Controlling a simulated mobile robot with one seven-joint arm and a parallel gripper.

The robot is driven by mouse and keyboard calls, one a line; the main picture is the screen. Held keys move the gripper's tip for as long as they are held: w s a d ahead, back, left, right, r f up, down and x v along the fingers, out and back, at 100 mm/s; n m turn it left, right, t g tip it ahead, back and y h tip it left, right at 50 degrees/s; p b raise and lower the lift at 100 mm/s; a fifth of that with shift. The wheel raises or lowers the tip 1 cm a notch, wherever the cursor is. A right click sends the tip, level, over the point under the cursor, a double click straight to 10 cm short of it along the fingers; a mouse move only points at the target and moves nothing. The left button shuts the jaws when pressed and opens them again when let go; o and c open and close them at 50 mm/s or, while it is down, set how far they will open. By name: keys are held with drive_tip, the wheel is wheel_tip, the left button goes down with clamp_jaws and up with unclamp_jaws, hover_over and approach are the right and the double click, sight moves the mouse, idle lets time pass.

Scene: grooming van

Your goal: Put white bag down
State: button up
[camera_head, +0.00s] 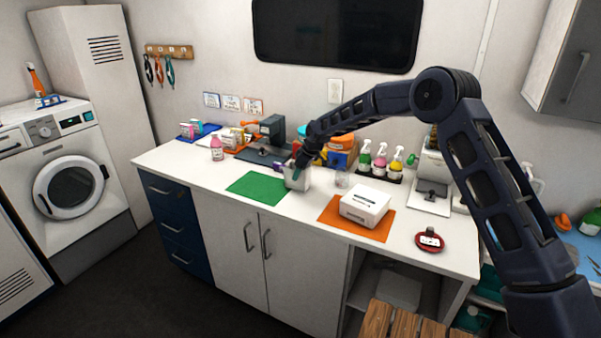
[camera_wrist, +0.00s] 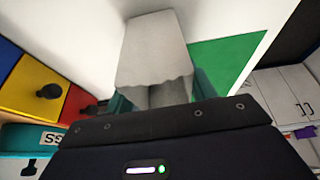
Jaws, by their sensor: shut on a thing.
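The white bag (camera_head: 297,178) is at the right edge of the green mat (camera_head: 258,188) on the white counter. My gripper (camera_head: 298,168) is shut on the upper part of the bag and comes down on it from above. In the wrist view the white bag (camera_wrist: 155,50) is between the teal fingers, and the green mat (camera_wrist: 225,62) is beside it. The bag looks upright. I cannot tell whether its bottom touches the counter.
A white box (camera_head: 365,204) sits on an orange mat (camera_head: 335,222) to the right. Behind are pump bottles (camera_head: 381,158) and a clear cup (camera_head: 342,180). A pink bottle (camera_head: 216,148) stands at the left. A red round item (camera_head: 430,240) lies near the front right.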

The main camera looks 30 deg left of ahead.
drive_tip(key=shift+f, duration=0.1)
drive_tip(key=o, duration=1.2)
drive_tip(key=v, duration=1.2)
drive_tip(key=shift+w, duration=0.1)
